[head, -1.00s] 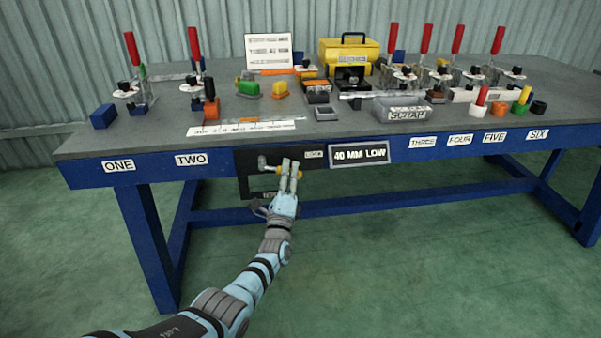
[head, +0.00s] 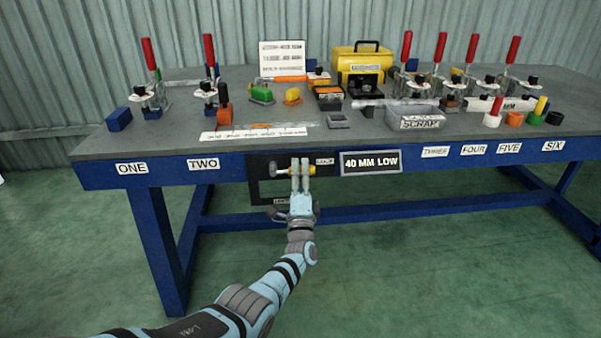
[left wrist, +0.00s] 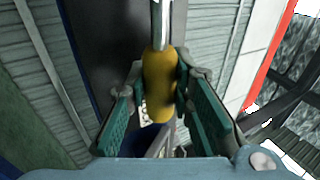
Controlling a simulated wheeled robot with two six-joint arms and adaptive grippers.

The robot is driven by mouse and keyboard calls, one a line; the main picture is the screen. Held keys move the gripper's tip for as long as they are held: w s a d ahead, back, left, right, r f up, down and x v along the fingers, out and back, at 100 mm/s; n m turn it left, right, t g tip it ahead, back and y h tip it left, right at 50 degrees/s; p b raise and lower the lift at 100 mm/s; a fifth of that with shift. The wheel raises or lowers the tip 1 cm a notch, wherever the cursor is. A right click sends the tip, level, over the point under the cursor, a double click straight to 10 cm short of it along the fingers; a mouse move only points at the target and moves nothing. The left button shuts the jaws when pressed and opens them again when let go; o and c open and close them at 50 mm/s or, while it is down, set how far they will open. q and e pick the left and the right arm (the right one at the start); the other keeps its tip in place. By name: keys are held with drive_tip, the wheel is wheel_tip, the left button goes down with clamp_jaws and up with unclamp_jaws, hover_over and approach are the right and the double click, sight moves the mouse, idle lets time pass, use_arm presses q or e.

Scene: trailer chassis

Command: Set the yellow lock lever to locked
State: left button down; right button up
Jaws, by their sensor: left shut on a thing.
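The yellow lock lever (head: 312,170) lies roughly level across a black panel on the front of the blue bench, with a grey rounded end (head: 269,170) at its left. My left gripper (head: 300,167) is shut on the yellow lever from the front, its fingers hiding the middle part. In the left wrist view the yellow grip (left wrist: 158,80) sits between the two finger pads, with a pale metal shaft beyond it. A small label, apparently LOCK (head: 324,161), is at the panel's upper right. Another small label (head: 283,201) is lower and unreadable. My right gripper is not in view.
The panel (head: 259,183) sits under the bench top's front edge, beside the 40 MM LOW sign (head: 371,162). Red-handled clamps, a scrap tray (head: 414,120) and a yellow toolbox (head: 358,60) stand on top. The floor in front is clear.

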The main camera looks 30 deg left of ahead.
use_arm(q)
drive_tip(key=shift+a+r, duration=0.15)
drive_tip(key=shift+r, duration=0.1)
drive_tip(key=c, duration=1.4)
unclamp_jaws()
drive_tip(key=shift+s+a+f, duration=0.1)
drive_tip(key=shift+d+f, duration=0.1)
drive_tip(key=shift+d, duration=0.1)
